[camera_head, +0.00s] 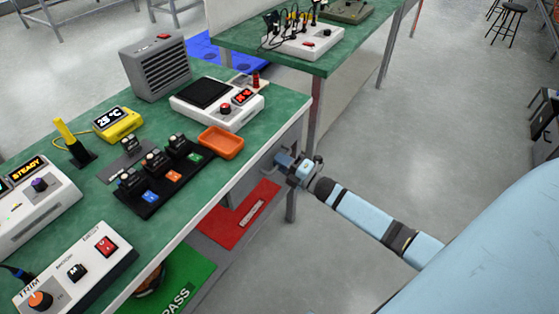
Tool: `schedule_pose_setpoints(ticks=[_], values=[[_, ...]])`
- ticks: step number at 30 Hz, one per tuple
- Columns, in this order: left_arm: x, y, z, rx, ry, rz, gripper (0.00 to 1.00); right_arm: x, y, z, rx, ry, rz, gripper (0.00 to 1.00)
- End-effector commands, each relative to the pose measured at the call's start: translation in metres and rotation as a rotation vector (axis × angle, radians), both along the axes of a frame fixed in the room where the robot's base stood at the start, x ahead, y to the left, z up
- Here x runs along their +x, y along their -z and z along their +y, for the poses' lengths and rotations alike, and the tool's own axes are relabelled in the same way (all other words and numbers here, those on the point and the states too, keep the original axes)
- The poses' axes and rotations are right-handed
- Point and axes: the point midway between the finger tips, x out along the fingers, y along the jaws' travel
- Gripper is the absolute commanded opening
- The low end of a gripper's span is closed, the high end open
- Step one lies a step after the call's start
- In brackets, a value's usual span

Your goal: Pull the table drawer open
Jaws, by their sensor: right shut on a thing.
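The green-topped table (235,160) fills the left of the view. Its pale front side, where the drawer (246,178) sits, runs below the top's right edge. My right gripper (279,158) comes in from the lower right and meets this side near the table's far right corner. It is shut at the drawer's handle, which the gripper mostly hides. From this angle I cannot tell whether the drawer stands out from the table. My left gripper is not in view.
An orange tray (221,143) and a black board with small modules (155,180) lie near the table edge. A red surface (240,215) and a green one marked PASS (178,285) sit below. A second table (325,60) stands behind.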

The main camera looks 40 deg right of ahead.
Motion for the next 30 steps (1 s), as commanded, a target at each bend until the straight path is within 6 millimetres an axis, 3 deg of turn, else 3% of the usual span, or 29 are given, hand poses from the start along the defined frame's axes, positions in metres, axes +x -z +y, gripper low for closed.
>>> schedule_pose_setpoints(ticks=[8, 21, 30], values=[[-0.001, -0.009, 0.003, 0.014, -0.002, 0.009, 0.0, -0.046, -0.002, -0.019, -0.001, 0.001, 0.005, 0.0], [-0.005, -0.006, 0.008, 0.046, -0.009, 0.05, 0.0, -0.152, -0.001, -0.062, -0.001, 0.001, 0.006, 0.0], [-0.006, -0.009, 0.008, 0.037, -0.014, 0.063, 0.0, -0.198, 0.0, -0.081, 0.0, 0.0, 0.003, 0.0]])
